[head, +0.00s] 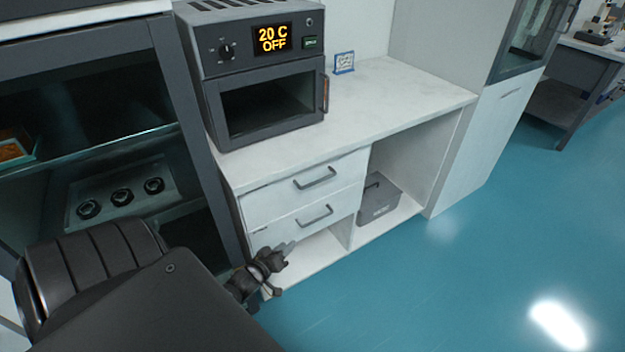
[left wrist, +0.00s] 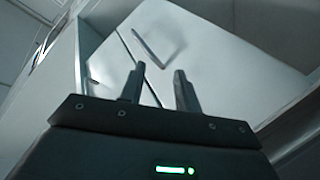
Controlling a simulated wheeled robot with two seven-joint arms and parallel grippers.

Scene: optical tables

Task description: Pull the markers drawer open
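Two white drawers sit under the counter in the head view, an upper drawer (head: 280,200) and a lower drawer (head: 285,228), both looking shut. Each has a dark bar handle, the upper handle (head: 315,178) and the lower handle (head: 315,216). A tiny label on the lower front is too small to read, so I cannot tell which is the markers drawer. My left gripper (head: 275,256) is low, near the lower drawer's left corner. In the left wrist view its fingers (left wrist: 159,88) are apart and empty, with a handle (left wrist: 149,48) beyond them. My right gripper is out of view.
An oven (head: 260,75) reading "20 C OFF" stands on the white counter (head: 390,95). A grey bin (head: 378,203) sits in the open bay right of the drawers. A dark-framed cabinet (head: 185,90) stands at left. The teal floor (head: 420,290) at right is clear.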

